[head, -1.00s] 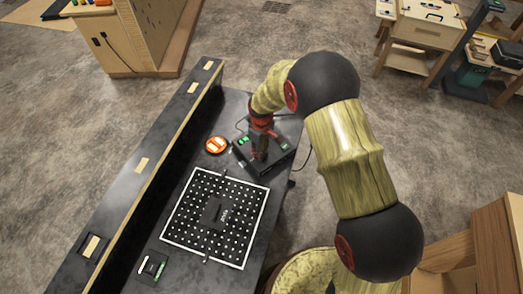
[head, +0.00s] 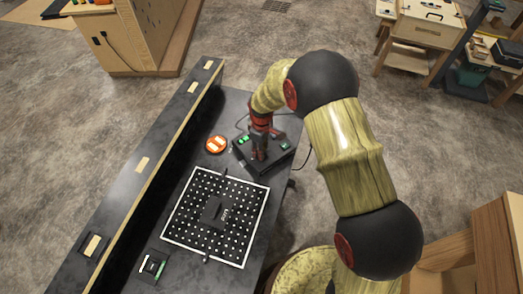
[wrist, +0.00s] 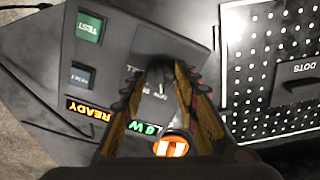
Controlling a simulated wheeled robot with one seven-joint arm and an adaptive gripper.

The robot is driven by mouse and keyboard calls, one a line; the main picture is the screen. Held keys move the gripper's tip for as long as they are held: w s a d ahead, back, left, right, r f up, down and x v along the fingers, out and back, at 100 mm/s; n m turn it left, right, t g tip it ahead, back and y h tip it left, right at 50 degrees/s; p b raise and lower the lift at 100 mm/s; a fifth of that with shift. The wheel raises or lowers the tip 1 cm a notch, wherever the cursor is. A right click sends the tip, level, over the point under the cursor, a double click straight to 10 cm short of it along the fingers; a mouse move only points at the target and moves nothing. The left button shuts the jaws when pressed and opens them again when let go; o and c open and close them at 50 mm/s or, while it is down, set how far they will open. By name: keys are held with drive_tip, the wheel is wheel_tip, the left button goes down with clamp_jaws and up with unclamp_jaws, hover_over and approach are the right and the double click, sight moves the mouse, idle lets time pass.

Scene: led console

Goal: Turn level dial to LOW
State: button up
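The level dial (wrist: 160,88) is a dark knob on the sloping grey face of a black console box (head: 280,160). My gripper (wrist: 166,72) points down at it, one finger on each side, with the tips close in around the knob. A small display (wrist: 146,128) near the dial glows green and appears to read LOW, partly covered by a finger. In the head view my gripper (head: 261,157) stands over the middle of the box.
A green TEST button (wrist: 89,27), a dark RESET button (wrist: 80,76) and an orange READY display (wrist: 88,109) share the face. An orange-red round button (head: 216,144) sits left of the box. A dotted panel (head: 180,220) lies in front, with a small switch plate (head: 152,267) beyond.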

drive_tip(key=o, duration=0.4)
drive_tip(key=shift+c, duration=0.2)
wheel_tip(320, 180, up, 12)
idle(0.5)
drive_tip(key=shift+m, duration=0.3)
